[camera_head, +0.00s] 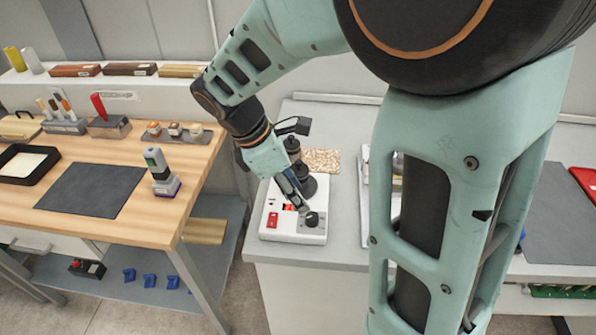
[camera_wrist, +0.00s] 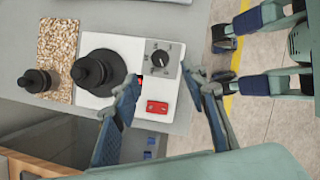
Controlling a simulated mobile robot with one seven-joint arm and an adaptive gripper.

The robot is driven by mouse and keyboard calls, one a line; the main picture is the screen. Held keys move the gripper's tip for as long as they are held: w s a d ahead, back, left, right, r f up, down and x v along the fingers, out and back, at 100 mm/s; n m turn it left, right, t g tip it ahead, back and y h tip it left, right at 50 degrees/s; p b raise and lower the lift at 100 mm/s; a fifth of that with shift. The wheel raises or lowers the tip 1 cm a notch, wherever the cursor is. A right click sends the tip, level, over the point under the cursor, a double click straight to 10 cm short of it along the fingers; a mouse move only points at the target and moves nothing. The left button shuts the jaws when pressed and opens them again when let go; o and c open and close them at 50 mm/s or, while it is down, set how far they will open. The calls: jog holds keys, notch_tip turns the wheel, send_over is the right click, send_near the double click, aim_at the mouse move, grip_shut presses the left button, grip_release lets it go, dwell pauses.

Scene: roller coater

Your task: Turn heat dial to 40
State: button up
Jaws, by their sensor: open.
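The heat dial (camera_head: 312,219) is a small black knob on a grey plate at the front right corner of the white device (camera_head: 283,234). In the wrist view the dial (camera_wrist: 160,57) shows a light pointer line and a ring of marks, too small to read. My gripper (camera_head: 303,208) is just behind and above the dial in the head view. In the wrist view my gripper (camera_wrist: 164,77) is open and empty, its fingertips apart on either side of the dial's line and seemingly short of it. Contact with the dial cannot be told.
A red switch (camera_wrist: 157,107) sits beside the dial. A large black round part (camera_wrist: 98,72) stands on the device, with a smaller black one (camera_wrist: 35,81) near a speckled mat (camera_wrist: 58,45). A wooden bench (camera_head: 140,165) stands at the left, across a gap.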

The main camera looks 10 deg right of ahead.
aim_at(312, 216)
jog(key=x, duration=0.9)
jog(key=shift+f, duration=0.3)
grip_shut()
jog(key=shift+m, duration=0.4)
jog(key=m+g, duration=0.1)
jog(key=m, duration=0.1)
jog(key=m+g, duration=0.1)
jog(key=m, duration=0.2)
jog(key=shift+w+r+m+g+y+p, duration=0.1)
jog(key=shift+w+m+g+y+p, duration=0.1)
jog(key=shift+m+g+y+p, duration=0.15)
jog(key=m, duration=0.2)
jog(key=m+g+y, duration=0.1)
jog(key=m, duration=0.2)
jog(key=shift+w+d+g+p, duration=0.1)
jog(key=shift+d+g+p, duration=0.05)
jog(key=shift+g+p, duration=0.15)
jog(key=shift+m, duration=0.35)
